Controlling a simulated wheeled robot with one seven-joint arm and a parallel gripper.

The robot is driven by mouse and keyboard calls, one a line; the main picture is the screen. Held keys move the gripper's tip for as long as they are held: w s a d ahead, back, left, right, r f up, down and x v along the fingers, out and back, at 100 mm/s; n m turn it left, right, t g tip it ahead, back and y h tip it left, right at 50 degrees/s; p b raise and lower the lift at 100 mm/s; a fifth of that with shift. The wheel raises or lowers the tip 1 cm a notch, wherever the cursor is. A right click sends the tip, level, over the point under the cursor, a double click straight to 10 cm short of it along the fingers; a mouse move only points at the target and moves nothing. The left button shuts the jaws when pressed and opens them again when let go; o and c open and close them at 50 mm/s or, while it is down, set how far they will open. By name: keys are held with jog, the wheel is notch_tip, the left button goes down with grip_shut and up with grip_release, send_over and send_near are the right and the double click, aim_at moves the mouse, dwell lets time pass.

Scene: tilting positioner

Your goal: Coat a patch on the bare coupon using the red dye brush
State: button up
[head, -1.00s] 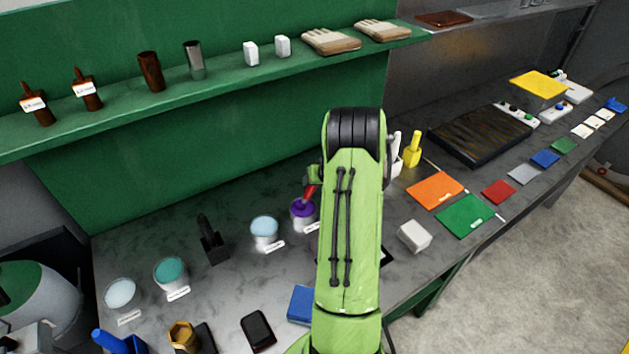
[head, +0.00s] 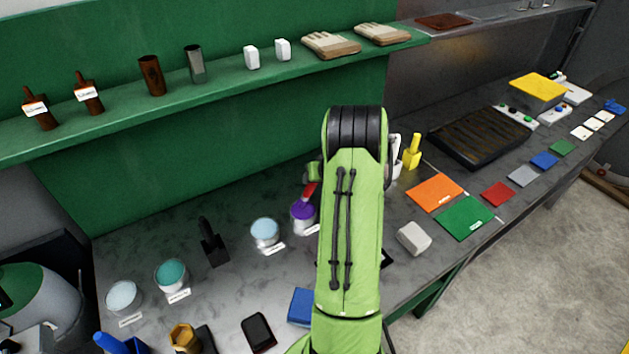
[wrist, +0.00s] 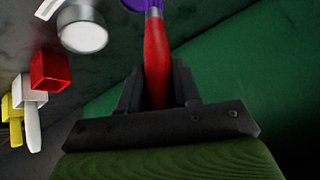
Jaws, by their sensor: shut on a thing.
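My gripper (wrist: 157,92) is shut on the red handle of the dye brush (wrist: 155,55). In the head view my arm hides most of the gripper, and the red brush (head: 309,190) shows just left of the arm. Its lower end is at a pot of purple dye (head: 302,214); how deep the tip sits cannot be told. Purple also shows past the handle at the top of the wrist view. Flat squares lie on the right of the bench, including a grey one (head: 523,175) and a red one (head: 497,194); which is the bare coupon is unclear.
Pots of pale blue (head: 265,233) and teal (head: 171,274) stand left of the purple pot. A white block (head: 413,239), an orange sheet (head: 434,191) and a dark ribbed tray (head: 480,136) lie right of my arm. A green shelf (head: 225,80) runs above.

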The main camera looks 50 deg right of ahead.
jog(key=shift+r+p, duration=1)
jog(key=shift+r, duration=1.5)
jog(key=shift+f, duration=0.1)
